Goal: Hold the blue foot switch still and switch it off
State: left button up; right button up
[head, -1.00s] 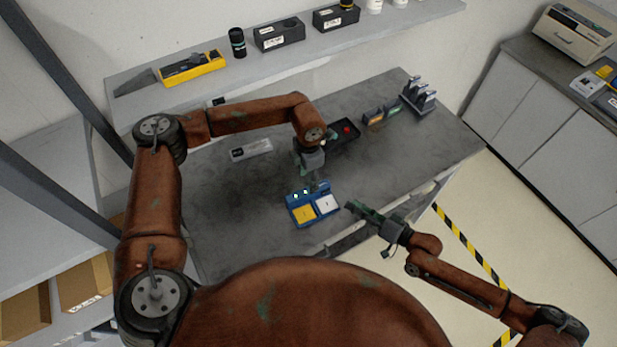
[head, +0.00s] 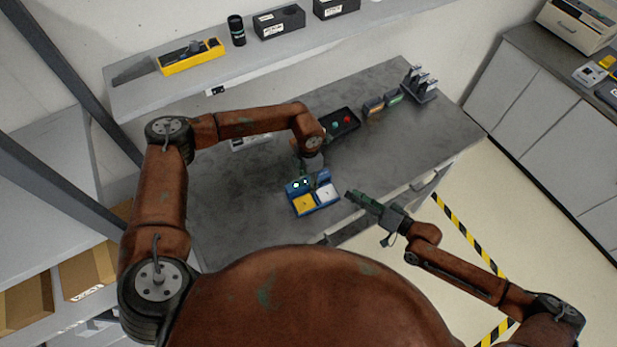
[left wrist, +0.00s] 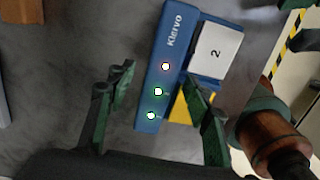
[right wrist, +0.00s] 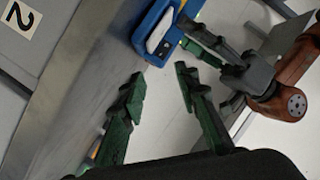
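The blue foot switch (head: 292,189) lies on the grey table near its front edge, with a yellow pedal (head: 303,204) and a white pedal (head: 326,193) marked 2. In the left wrist view its blue body (left wrist: 172,48) shows several small lit lamps, the lower ones green. My left gripper (left wrist: 160,75) is open over the lamp end of the switch, its fingers on either side of the body in that view; contact cannot be told. My right gripper (head: 351,197) is open and empty (right wrist: 160,75), just right of the switch, whose blue side (right wrist: 146,32) shows beyond the fingertips.
A black tray (head: 350,128) with red and teal buttons stands behind the switch. Small boxes (head: 374,107) and a grey rack (head: 420,83) stand at the back right. A grey device (head: 250,141) lies partly behind my left arm. The table left of the switch is clear.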

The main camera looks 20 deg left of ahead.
pick_arm(q)
grip_shut()
dwell(0.3)
pick_arm(e)
jog(key=shift+c, duration=0.3)
